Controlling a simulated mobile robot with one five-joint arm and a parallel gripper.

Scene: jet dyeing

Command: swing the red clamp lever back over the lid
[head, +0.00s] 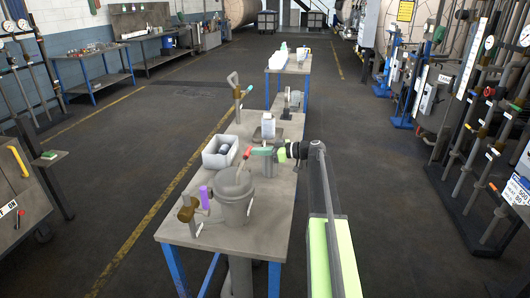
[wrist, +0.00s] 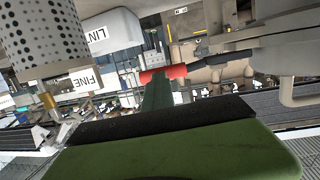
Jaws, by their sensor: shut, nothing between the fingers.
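The grey pot with its lid (head: 235,184) stands near the front of the narrow table. The red clamp lever (head: 246,154) rises at the pot's far right side, tilted up and away from the lid. In the wrist view its red grip (wrist: 163,73) lies across the tip of my green fingers, with its dark shaft running to the right. My gripper (head: 262,151) reaches in from the right, shut and empty, its green tip right beside the red grip. I cannot tell whether they touch. The grey pot's metal fills the upper right of the wrist view (wrist: 300,88).
A purple-handled part (head: 205,196) and a brown valve (head: 187,210) sit left of the pot.

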